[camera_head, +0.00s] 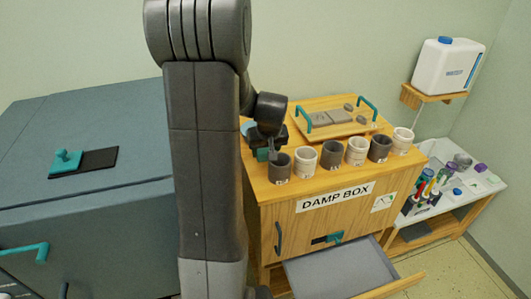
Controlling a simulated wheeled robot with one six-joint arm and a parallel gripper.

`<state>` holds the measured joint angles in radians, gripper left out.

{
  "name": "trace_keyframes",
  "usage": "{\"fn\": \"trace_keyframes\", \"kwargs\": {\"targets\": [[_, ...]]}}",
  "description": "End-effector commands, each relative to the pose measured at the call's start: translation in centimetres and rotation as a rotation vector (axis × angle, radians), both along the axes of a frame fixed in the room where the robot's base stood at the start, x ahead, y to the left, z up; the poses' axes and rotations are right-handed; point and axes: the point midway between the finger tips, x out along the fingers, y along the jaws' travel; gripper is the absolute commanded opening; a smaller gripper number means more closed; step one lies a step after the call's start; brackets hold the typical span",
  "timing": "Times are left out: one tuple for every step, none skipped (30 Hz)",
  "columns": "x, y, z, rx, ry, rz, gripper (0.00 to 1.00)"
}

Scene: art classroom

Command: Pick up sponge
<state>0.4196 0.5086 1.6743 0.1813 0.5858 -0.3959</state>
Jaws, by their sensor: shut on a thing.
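My gripper (270,145) is at the left end of the wooden damp box's top, just left of the nearest dark cup. It is shut on a small teal-green block, which I take to be the sponge (262,155). Only a small part of the sponge shows below the jaws; my arm and gripper hide the rest. I cannot tell whether it still touches the box top.
Several dark and white cups (306,160) stand in a row along the front edge of the damp box (290,222). A wooden tray (338,131) with teal handles and grey pieces lies behind them. A grey drawer (335,272) is open below. A teal-handled float (68,160) lies on the left cabinet.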

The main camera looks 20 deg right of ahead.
Motion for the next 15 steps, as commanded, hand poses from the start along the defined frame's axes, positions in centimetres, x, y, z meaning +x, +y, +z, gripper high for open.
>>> {"fn": "trace_keyframes", "kwargs": {"targets": [[0.0, 0.0, 0.1, 0.000, -0.001, 0.000, 0.32], [0.0, 0.0, 0.2, 0.000, -0.001, 0.000, 0.32], [0.0, 0.0, 0.4, 0.000, -0.002, 0.000, 0.32], [0.1, 0.0, 0.6, -0.001, -0.003, 0.001, 0.32], [0.1, 0.0, 1.0, -0.001, -0.003, 0.001, 0.32], [0.1, 0.0, 1.5, -0.002, -0.005, 0.001, 0.32], [0.1, 0.0, 2.0, -0.002, -0.005, 0.001, 0.32], [0.1, 0.0, 2.5, -0.002, -0.005, 0.001, 0.32], [0.1, 0.0, 3.4, -0.003, -0.007, 0.000, 0.32], [0.1, 0.0, 4.0, -0.004, -0.007, 0.001, 0.32], [0.1, 0.0, 4.7, -0.004, -0.007, 0.001, 0.32], [0.1, 0.0, 5.5, -0.003, -0.007, 0.000, 0.32], [0.1, 0.0, 6.1, -0.002, -0.006, 0.001, 0.32], [0.1, 0.0, 6.7, -0.002, -0.006, 0.000, 0.32], [0.1, 0.0, 7.4, -0.002, -0.005, 0.000, 0.32]]}}
